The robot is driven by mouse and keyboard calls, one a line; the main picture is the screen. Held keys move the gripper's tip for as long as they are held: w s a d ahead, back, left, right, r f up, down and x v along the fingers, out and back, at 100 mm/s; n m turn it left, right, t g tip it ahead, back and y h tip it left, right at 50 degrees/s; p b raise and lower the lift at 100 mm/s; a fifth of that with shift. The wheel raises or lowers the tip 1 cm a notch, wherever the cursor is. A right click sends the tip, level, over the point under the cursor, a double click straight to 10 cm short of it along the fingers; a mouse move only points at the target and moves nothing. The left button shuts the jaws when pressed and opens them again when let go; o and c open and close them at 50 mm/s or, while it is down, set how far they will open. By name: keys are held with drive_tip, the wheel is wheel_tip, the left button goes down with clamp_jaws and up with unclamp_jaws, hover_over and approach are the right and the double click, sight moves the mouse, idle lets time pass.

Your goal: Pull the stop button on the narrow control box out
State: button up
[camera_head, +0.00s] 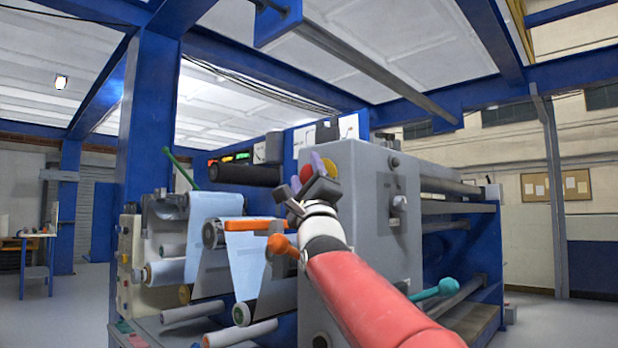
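A large grey machine housing (345,240) stands at the picture's centre, with a round red button (305,174) on its upper left face. A yellow-orange round part (330,168) shows just right of the red one. My gripper (306,174) is right at these parts, reached in from the lower right. Its two purple-tipped fingers appear on either side of the red button and partly cover it. I cannot tell whether they touch or grip it. A narrow beige control box (124,265) with small buttons stands at the machine's left end.
An orange-handled lever (281,243) and an orange bar (253,225) lie just below and left of my gripper. Film rollers with pale blue film (213,255) fill the left side. A teal-knobbed lever (446,287) sticks out at lower right. Open floor lies at far left.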

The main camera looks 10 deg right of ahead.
drive_tip(key=shift+o, duration=1)
drive_tip(key=b+v, duration=0.3)
drive_tip(key=v, duration=0.5)
drive_tip(key=shift+b, duration=0.35)
